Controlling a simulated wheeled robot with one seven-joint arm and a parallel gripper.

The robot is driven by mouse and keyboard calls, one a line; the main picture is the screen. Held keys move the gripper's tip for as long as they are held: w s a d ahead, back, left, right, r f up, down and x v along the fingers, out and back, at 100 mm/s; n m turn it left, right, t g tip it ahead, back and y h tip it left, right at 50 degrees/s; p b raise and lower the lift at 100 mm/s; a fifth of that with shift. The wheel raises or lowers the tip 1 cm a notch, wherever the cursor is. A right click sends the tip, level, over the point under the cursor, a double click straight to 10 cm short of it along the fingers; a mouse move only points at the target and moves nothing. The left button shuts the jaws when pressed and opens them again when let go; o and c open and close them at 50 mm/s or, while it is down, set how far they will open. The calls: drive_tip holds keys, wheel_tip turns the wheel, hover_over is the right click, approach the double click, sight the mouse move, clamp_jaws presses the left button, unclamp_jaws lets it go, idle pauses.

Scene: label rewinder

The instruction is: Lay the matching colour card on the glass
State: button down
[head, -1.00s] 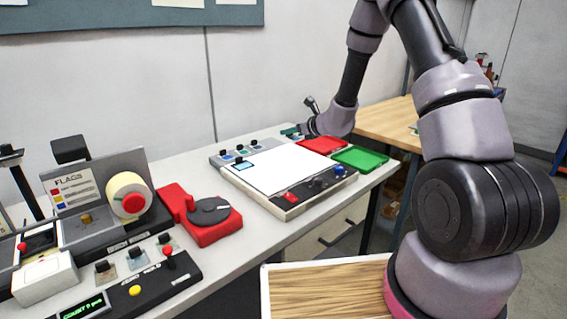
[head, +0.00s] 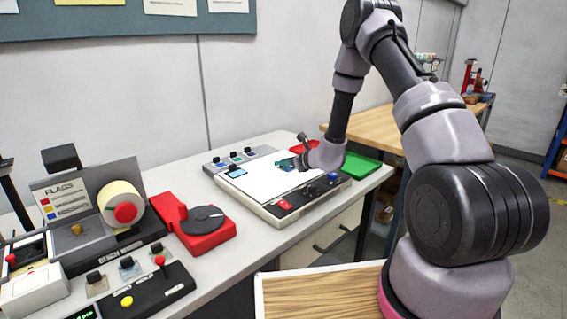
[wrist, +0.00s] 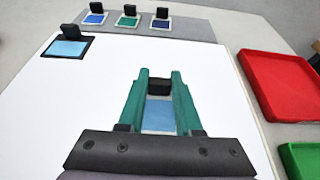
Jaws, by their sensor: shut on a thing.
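The glass (head: 262,190) is a bright white panel on the bench; it fills much of the wrist view (wrist: 70,125). My gripper (wrist: 158,82), with teal fingers, is over the glass and shut on the black tab of a card. The held card (wrist: 159,115) is a muted blue, partly hidden by the fingers. I cannot tell whether it touches the glass. A light-blue piece (wrist: 67,48) with a black tab lies at the glass's far left corner.
A red tray (wrist: 285,85) and a green tray (head: 360,164) lie to the right of the glass. A control strip with a red button (head: 285,204) runs along its front edge. A red device with a dark disc (head: 203,219) stands to the left. Most of the glass is clear.

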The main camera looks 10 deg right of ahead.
drive_tip(key=c, duration=0.6)
unclamp_jaws()
drive_tip(key=shift+f, duration=0.1)
